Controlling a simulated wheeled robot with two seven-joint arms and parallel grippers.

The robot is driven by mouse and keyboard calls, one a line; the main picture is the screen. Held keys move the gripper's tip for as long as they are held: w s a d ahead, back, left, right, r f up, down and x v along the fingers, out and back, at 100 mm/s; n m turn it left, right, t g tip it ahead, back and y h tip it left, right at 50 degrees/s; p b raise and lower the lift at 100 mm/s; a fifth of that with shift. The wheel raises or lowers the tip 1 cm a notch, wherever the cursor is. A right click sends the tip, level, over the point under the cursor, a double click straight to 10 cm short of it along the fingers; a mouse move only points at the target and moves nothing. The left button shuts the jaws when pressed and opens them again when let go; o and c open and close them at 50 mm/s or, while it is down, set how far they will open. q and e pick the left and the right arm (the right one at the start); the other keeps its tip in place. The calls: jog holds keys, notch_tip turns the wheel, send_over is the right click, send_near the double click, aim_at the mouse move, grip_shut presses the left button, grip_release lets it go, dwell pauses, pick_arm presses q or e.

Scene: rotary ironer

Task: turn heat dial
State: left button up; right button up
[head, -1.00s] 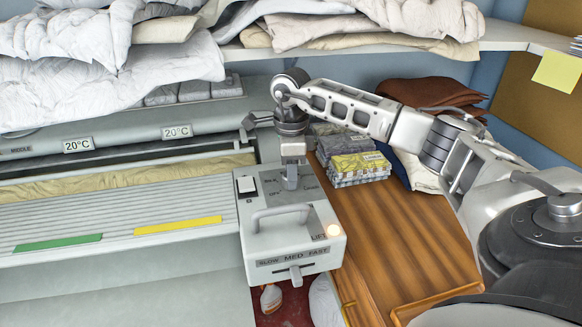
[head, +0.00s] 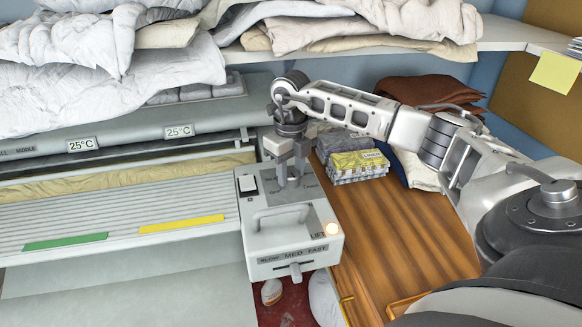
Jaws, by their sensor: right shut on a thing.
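The heat dial sits on top of the grey control box (head: 292,243) at the right end of the ironer. My right gripper (head: 292,178) points down over the back of the box top and is shut on the dial, which its fingers mostly hide. Parts of the printed dial markings show around the fingers. Two displays on the ironer, a left one (head: 83,145) and a right one (head: 179,131), both read 25°C. My left gripper is not in view.
The box carries a rocker switch (head: 247,184), a raised handle (head: 283,216), a glowing lamp (head: 333,229) and a speed lever (head: 295,271). A wooden table (head: 385,240) stands to the right, with packets (head: 357,166) at its back. Linen fills the shelf above.

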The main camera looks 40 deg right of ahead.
aim_at(290, 173)
jog(key=shift+r+m, duration=0.15)
jog(key=shift+m, duration=1.05)
jog(key=o, duration=1)
notch_tip(290, 173, up, 8)
jog(key=shift+f, duration=0.25)
jog(key=shift+a+f, duration=0.1)
